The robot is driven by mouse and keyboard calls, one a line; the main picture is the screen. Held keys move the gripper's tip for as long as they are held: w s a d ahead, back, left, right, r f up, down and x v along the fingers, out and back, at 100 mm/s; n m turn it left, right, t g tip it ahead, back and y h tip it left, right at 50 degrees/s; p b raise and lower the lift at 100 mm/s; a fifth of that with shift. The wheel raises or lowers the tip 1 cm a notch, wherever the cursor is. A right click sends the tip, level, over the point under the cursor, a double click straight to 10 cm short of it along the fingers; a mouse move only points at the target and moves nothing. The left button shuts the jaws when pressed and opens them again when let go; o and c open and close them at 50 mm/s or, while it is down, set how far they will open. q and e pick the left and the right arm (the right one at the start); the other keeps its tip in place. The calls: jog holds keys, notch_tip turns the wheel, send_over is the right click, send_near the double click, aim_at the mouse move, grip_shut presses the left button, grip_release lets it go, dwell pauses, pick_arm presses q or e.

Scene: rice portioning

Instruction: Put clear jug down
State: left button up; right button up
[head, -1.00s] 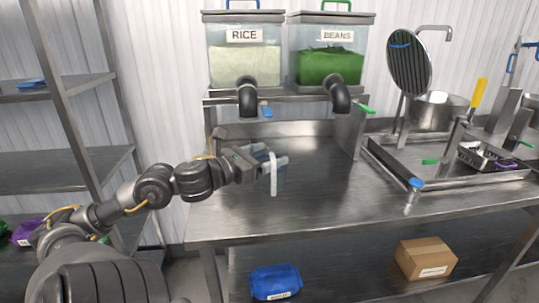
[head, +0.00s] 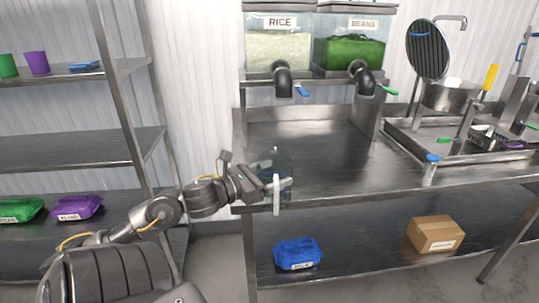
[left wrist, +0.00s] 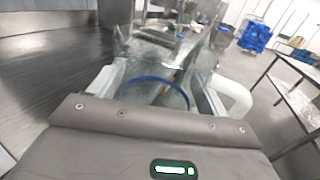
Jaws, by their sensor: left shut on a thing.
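My left gripper (head: 262,189) is shut on the clear jug (head: 284,162) near the front left edge of the steel table. The jug is see-through, with a pale handle (head: 276,196). In the left wrist view the jug (left wrist: 150,62) sits between the fingers, and a blue ring (left wrist: 152,84) shows in or through it. I cannot tell whether the jug touches the table. My right gripper is not in view.
The steel table (head: 330,160) has free room below the rice dispenser (head: 279,46) and beans dispenser (head: 350,45). A sink with a pot (head: 448,97) is at right. A blue bag (head: 297,253) and cardboard box (head: 435,234) lie on the lower shelf. A shelf rack (head: 80,150) stands left.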

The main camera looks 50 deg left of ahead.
pick_arm(q)
jog(key=shift+h, duration=0.4)
jog(key=f, duration=0.1)
jog(key=d+f, duration=0.1)
jog(key=f, duration=0.1)
jog(key=d+f, duration=0.1)
jog(key=shift+s+d+f, duration=0.2)
jog(key=shift+s+f, duration=0.1)
jog(key=d+f+m+g+h, duration=0.1)
jog(key=d+f+m+h, duration=0.1)
jog(key=d, duration=0.8)
jog(key=d+f+m+g+h, duration=0.1)
jog(key=d+f, duration=0.3)
jog(key=d, duration=0.6)
jog(key=shift+d+f+m+h, duration=0.35)
jog(key=shift+m+h, duration=0.05)
jog(key=shift+h, duration=0.5)
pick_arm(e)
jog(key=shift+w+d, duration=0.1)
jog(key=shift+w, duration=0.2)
